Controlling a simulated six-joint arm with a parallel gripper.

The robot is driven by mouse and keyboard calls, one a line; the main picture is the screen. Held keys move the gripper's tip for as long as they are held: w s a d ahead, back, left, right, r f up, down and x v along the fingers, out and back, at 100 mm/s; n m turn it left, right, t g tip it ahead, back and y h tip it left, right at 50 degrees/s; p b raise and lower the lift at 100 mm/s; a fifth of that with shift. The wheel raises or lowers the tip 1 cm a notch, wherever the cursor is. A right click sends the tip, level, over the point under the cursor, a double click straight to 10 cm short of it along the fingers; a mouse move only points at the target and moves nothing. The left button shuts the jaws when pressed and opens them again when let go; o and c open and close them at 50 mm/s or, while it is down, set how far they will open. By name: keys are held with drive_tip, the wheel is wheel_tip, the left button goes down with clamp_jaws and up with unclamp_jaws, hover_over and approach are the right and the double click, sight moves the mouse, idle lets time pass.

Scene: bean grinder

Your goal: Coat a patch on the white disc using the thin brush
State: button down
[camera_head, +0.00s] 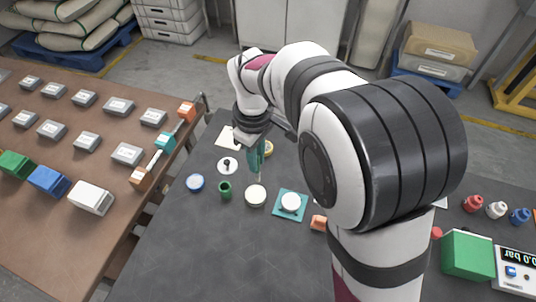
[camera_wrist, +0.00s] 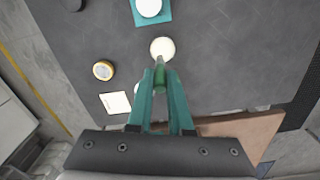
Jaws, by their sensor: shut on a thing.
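My gripper (camera_head: 257,152) has teal fingers and points down over the dark table. In the wrist view the fingers (camera_wrist: 160,80) are shut on the thin brush (camera_wrist: 159,72), which has a green handle. Its narrow lower end (camera_head: 259,176) hangs just above or at a round cream-topped dish (camera_head: 255,197); I cannot tell if they touch. That dish also shows in the wrist view (camera_wrist: 162,47). A white disc (camera_head: 290,201) sits on a teal square mat (camera_head: 281,215), right of the dish; the wrist view shows it at the top (camera_wrist: 149,6).
A green cup (camera_head: 225,191), a blue-rimmed round item (camera_head: 195,182) and a white round piece with a black knob (camera_head: 228,166) stand left of the dish. An orange block (camera_head: 318,223) lies right of the mat. The table's front left is clear.

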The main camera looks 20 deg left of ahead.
wheel_tip(320, 180, down, 6)
drive_tip(key=shift+s+a+f, duration=0.2)
drive_tip(key=shift+a+f, duration=0.05)
drive_tip(key=shift+a, duration=0.1)
drive_tip(key=shift+f, duration=0.6)
idle(1.8)
wheel_tip(320, 180, up, 7)
idle(0.5)
idle(0.5)
